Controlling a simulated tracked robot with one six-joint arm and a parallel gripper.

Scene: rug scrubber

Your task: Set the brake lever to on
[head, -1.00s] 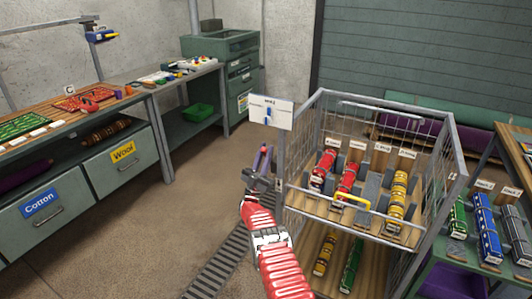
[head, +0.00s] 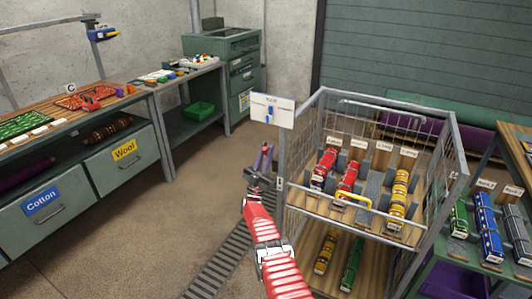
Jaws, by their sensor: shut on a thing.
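A white sign panel (head: 286,110) with small lettering and a short upright blue piece (head: 269,113) stands at the top left corner of the wire cage trolley. The lettering is too small to read surely, and I cannot tell whether the blue piece is the brake lever. My gripper (head: 263,160) is below the panel, left of the trolley's front left post. It is shut on a slim, dark, purplish upright piece, largely hidden by the jaws. I cannot tell whether that piece is the lever or how it is set.
The wire cage trolley (head: 283,218) holds red and yellow rolls on its upper shelf, with more rolls below. Workbenches with drawers stand left; the floor between is clear.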

